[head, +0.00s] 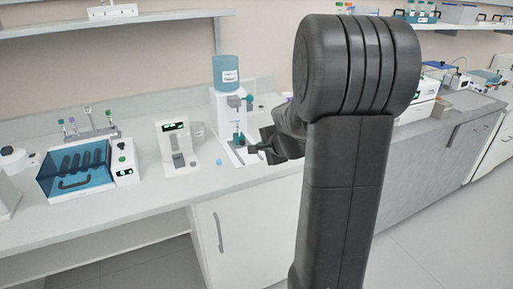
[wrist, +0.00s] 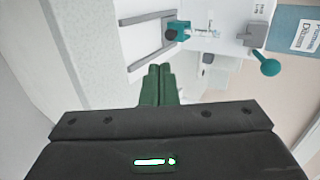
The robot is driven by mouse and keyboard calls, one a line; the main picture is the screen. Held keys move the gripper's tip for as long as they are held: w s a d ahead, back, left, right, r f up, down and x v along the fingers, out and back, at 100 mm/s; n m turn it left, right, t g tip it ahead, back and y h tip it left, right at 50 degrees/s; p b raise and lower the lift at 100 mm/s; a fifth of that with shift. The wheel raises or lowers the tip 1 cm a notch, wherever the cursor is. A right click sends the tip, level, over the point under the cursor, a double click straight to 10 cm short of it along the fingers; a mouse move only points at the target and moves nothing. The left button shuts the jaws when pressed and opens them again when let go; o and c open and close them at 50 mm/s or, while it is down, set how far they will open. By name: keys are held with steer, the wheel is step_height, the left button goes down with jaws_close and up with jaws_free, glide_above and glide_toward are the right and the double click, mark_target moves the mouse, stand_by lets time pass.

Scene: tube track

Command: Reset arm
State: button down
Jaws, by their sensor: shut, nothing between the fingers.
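My gripper (head: 254,149) is in front of a white dispenser stand (head: 222,118) on the bench, at the end of my dark arm. In the wrist view, its green fingers (wrist: 158,82) are together with nothing between them. The stand carries a blue labelled bottle (head: 227,74) and has teal parts (head: 239,139) low at its front. The wrist view shows a teal clamp-like part (wrist: 178,31), a grey bracket and a teal ball-ended knob (wrist: 267,62) beyond the fingers. My arm hides part of the bench in the head view.
On the bench (head: 150,192), a white device with a green display (head: 176,147) stands left of the dispenser, near a small blue cap (head: 219,162). A blue-lidded machine (head: 75,170) is farther left. Shelves run above. Grey cabinets are at right, with open floor before them.

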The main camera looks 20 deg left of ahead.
steer(key=shift+s+d+r, duration=0.35)
steer(key=shift+d, duration=0.15)
